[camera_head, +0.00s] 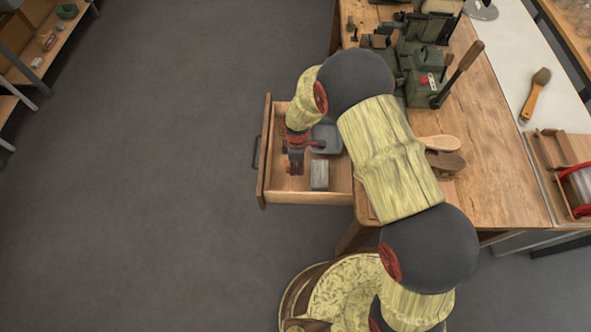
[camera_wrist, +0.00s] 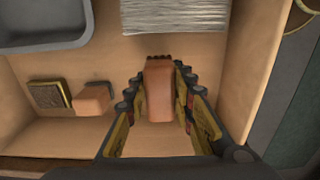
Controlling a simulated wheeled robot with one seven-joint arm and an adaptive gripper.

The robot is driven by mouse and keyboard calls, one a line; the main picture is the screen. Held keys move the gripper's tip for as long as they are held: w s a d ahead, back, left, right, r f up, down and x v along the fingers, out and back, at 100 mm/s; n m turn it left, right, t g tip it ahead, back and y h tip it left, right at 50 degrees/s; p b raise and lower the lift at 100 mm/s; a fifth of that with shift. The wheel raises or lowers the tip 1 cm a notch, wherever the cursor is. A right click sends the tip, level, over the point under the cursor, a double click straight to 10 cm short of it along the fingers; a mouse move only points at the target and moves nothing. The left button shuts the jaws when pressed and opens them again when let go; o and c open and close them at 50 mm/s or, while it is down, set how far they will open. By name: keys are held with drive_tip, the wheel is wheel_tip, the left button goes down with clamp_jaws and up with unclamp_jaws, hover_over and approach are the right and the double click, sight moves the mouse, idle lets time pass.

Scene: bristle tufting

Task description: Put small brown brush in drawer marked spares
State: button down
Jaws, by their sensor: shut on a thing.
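My gripper (camera_wrist: 160,82) is shut on a small brown brush (camera_wrist: 158,95), a wooden block with a dark edge at its far end. In the head view my gripper (camera_head: 295,168) points down inside the open drawer (camera_head: 335,198) at the table's left side. The brush is over the bare wooden drawer floor (camera_wrist: 60,105) in the wrist view. I cannot tell whether it touches the floor. No marking on the drawer can be read in either view.
The drawer also holds a grey tray (camera_wrist: 40,45), a pale grey ridged block (camera_wrist: 175,14) and another small brown block (camera_wrist: 90,99) beside a dark pad (camera_wrist: 48,95). Green machinery (camera_head: 420,75) and wooden brushes (camera_head: 440,143) are on the table (camera_head: 490,190). Open floor (camera_head: 150,180) lies left.

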drive_tip(key=shift+w+a+f, duration=0.2)
drive_tip(key=shift+a+f, duration=0.05)
drive_tip(key=shift+f, duration=0.15)
drive_tip(key=shift+f+b, duration=0.5)
drive_tip(key=shift+f, duration=1)
drive_tip(key=shift+f, duration=0.1)
drive_tip(key=c, duration=1.5)
unclamp_jaws()
